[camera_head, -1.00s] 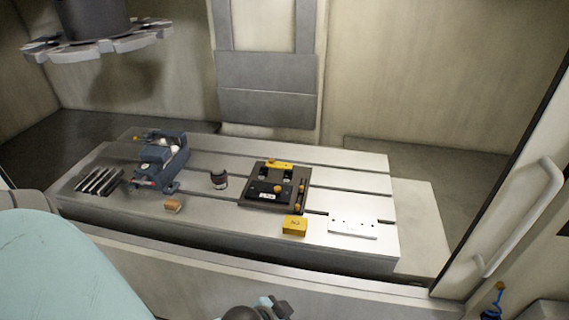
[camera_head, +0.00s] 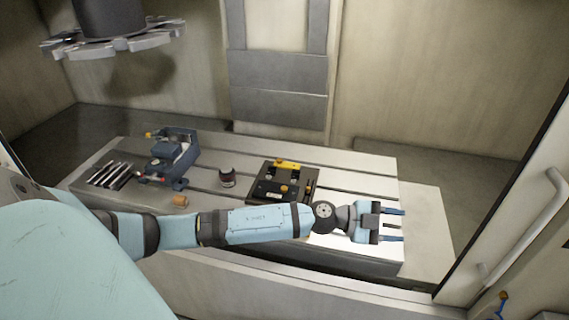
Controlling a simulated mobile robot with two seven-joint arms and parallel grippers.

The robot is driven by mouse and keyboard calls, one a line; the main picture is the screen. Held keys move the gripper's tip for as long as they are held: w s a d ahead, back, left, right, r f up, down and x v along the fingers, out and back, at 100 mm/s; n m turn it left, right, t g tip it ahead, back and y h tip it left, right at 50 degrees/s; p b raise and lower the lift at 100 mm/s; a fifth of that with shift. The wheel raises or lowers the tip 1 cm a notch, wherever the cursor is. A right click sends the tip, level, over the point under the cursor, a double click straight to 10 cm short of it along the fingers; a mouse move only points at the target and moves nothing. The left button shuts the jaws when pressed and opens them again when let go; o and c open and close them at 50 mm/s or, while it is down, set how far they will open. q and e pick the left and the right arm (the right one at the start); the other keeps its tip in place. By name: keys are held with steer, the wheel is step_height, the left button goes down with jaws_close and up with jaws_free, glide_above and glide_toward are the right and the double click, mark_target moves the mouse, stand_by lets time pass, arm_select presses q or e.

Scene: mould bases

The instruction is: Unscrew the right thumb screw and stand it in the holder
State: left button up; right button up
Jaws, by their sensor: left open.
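The black mould base (camera_head: 259,196) sits on the slotted table, right of its middle. It carries a yellow bar (camera_head: 287,165) at the back and an orange knob (camera_head: 283,188) near its middle. Small orange parts show along its right edge, but I cannot tell which is the right thumb screw. My left gripper (camera_head: 403,225) is open and empty, right of the mould base, over the table's front right. My left arm hides the yellow block in front of the base and most of the white plate. I cannot tell which thing is the holder. My right gripper is out of view.
A dark round pot (camera_head: 227,177) and a small tan cylinder (camera_head: 181,201) stand between. A door with a handle (camera_head: 530,225) is at the right.

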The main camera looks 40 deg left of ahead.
arm_select(q)
steer(key=w+a+f+m+g+y, duration=0.3)
steer(key=a+f+g, duration=0.25)
steer(key=a, duration=0.25)
steer(key=w+a+n+g+y, duration=0.1)
steer(key=a+n+g+y, duration=0.7)
steer(key=a, duration=2.2)
steer(key=f+m+t+y+b, duration=0.2)
steer(key=f+b, duration=0.1)
steer(key=f+m+t+y+b, duration=0.1)
steer(key=f, duration=0.1)
steer(key=shift+d+m, duration=0.25)
steer(key=shift+m, duration=0.05)
steer(key=shift+f, duration=0.15)
steer(key=shift+w, duration=0.1)
steer(key=shift+m, duration=0.6)
steer(key=m+b, duration=0.1)
steer(key=m, duration=0.6)
steer(key=shift+b, duration=0.35)
steer(key=m, duration=0.4)
steer(key=shift+b, duration=0.35)
steer(key=shift+m+b, duration=0.3)
steer(key=shift+m, duration=0.7)
steer(key=m, duration=0.3)
steer(key=shift+m+b, duration=0.3)
steer(key=shift+m, duration=0.1)
